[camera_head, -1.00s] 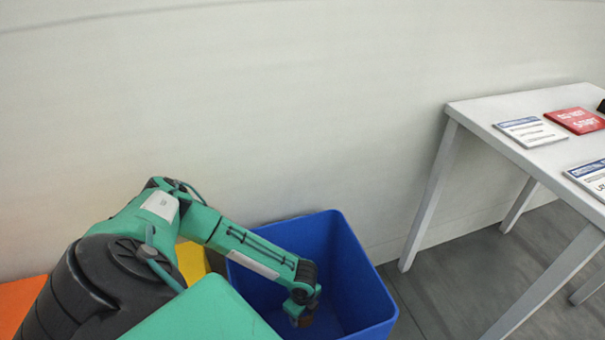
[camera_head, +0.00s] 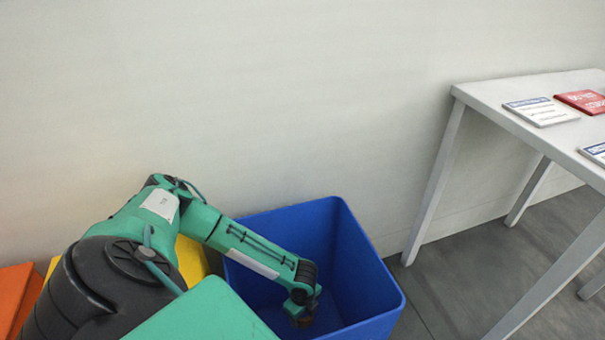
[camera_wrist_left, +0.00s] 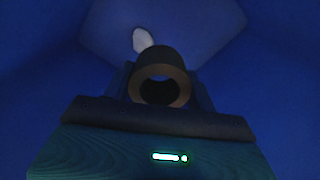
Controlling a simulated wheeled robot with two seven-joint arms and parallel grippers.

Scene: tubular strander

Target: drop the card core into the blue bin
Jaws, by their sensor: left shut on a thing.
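The blue bin (camera_head: 365,265) stands on the floor against the wall, open at the top. My left arm reaches over its left side, with the left gripper (camera_head: 302,318) down inside the bin's opening. In the left wrist view, the card core (camera_wrist_left: 162,78) is a short brown tube seen end on, held at the left gripper (camera_wrist_left: 160,95). The gripper is shut on it. Blue bin walls (camera_wrist_left: 270,75) surround it in that view. My right gripper is not in view.
A yellow bin (camera_head: 192,258) and an orange bin (camera_head: 12,290) stand to the left, partly behind my arm. A white table (camera_head: 490,95) with cards and a red sign (camera_head: 583,101) stands at the right. A small pale object (camera_wrist_left: 142,40) lies inside the blue bin.

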